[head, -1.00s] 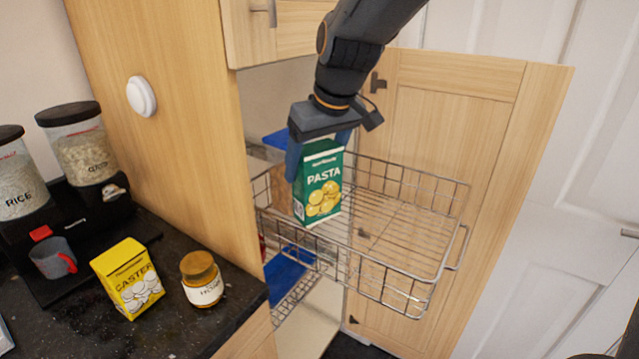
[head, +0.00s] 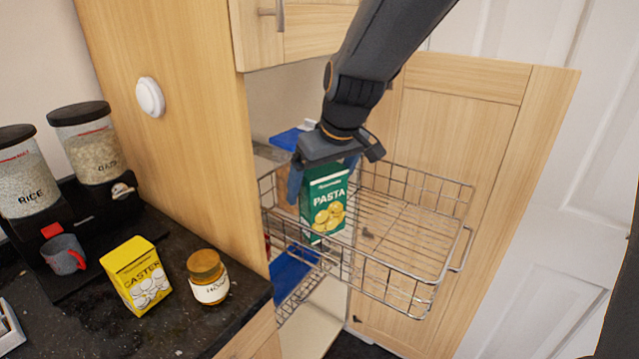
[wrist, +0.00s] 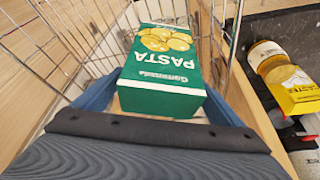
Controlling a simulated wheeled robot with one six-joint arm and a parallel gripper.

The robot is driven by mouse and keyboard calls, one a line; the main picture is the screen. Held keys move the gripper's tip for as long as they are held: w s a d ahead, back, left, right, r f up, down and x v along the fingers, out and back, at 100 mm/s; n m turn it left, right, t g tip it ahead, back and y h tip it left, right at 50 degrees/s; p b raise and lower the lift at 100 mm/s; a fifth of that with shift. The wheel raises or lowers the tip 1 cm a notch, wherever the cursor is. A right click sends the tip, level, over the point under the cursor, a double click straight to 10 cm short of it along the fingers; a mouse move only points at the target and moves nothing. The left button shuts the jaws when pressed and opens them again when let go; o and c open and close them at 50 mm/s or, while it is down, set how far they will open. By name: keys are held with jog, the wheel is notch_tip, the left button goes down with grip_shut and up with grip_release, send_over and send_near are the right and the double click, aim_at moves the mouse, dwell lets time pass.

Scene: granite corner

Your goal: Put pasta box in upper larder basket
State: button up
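The green pasta box (head: 325,203) is upright, its lower part within the upper larder basket (head: 405,262), near the basket's left end. I cannot tell whether its base touches the basket floor. My gripper (head: 325,172) is above the box, with one blue finger on each side of it. In the wrist view, the box (wrist: 162,85) sits between the fingers of my gripper (wrist: 163,88), which appear to close on its sides. The basket's wires (wrist: 50,45) show around it. The box's far side is hidden.
A blue-topped item (head: 287,139) is behind the box. A lower basket (head: 300,290) is below. The open wooden door (head: 500,130) stands behind the basket. A yellow caster box (head: 137,276), jar (head: 208,277), mug (head: 63,255) and dispensers (head: 88,145) stand on the counter. The basket's right half is clear.

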jog(key=shift+r, duration=0.55)
jog(key=b+v, duration=0.1)
jog(key=v, duration=1)
jog(key=shift+s+b, duration=0.2)
jog(key=shift+b, duration=0.2)
jog(key=shift+d+r, duration=0.1)
